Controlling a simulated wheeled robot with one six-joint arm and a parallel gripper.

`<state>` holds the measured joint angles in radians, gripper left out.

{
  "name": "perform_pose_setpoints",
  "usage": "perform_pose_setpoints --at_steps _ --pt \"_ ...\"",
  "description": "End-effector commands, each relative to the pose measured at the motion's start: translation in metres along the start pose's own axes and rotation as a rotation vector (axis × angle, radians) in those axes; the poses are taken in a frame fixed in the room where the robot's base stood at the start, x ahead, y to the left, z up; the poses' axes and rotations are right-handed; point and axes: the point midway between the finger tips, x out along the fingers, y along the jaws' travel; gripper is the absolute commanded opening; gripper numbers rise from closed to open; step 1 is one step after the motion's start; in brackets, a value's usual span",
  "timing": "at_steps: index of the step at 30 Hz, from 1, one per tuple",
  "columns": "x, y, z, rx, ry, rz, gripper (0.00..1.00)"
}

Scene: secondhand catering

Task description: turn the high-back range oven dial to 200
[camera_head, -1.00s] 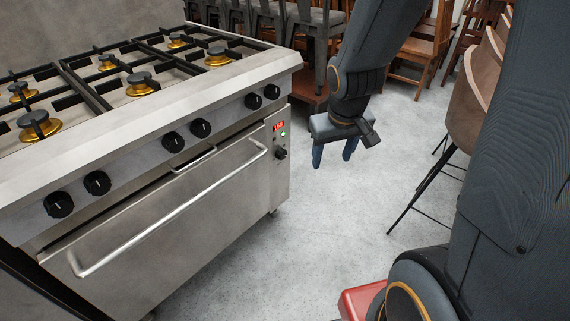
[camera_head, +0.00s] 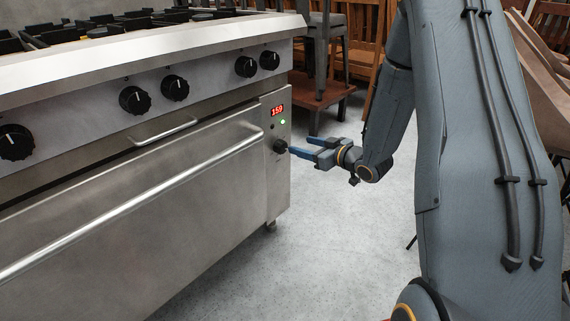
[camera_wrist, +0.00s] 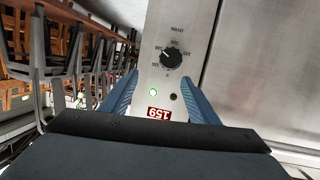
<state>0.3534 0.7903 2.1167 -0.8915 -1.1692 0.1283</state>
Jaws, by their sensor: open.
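The oven dial (camera_head: 280,146) is a small black knob on the right-hand control panel of the steel range (camera_head: 150,180), under a red display (camera_head: 278,110) and a lit green lamp (camera_head: 282,122). The display seems to read 159. In the wrist view the dial (camera_wrist: 171,57) has a white pointer and printed marks around it, too small to read surely. My gripper (camera_head: 300,147) points at the dial with its blue fingers apart. In the wrist view the gripper (camera_wrist: 160,92) has its fingers on either side of the panel, short of the dial, and holds nothing.
Black burner knobs (camera_head: 135,99) line the range front above a long oven handle (camera_head: 140,205). Wooden and metal chairs (camera_head: 340,50) stand behind, by a low wooden platform (camera_head: 320,95). A brown seat (camera_head: 545,75) is at right. Grey floor (camera_head: 330,240) lies clear beside the range.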

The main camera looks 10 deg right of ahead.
Motion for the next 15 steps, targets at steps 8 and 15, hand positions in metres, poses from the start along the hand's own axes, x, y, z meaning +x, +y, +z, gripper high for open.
perform_pose_setpoints --at_steps 8,15 --pt "0.015 -0.005 0.045 0.033 0.213 -0.12 0.55" --pt "0.021 -0.009 0.044 0.04 0.256 -0.146 0.55"
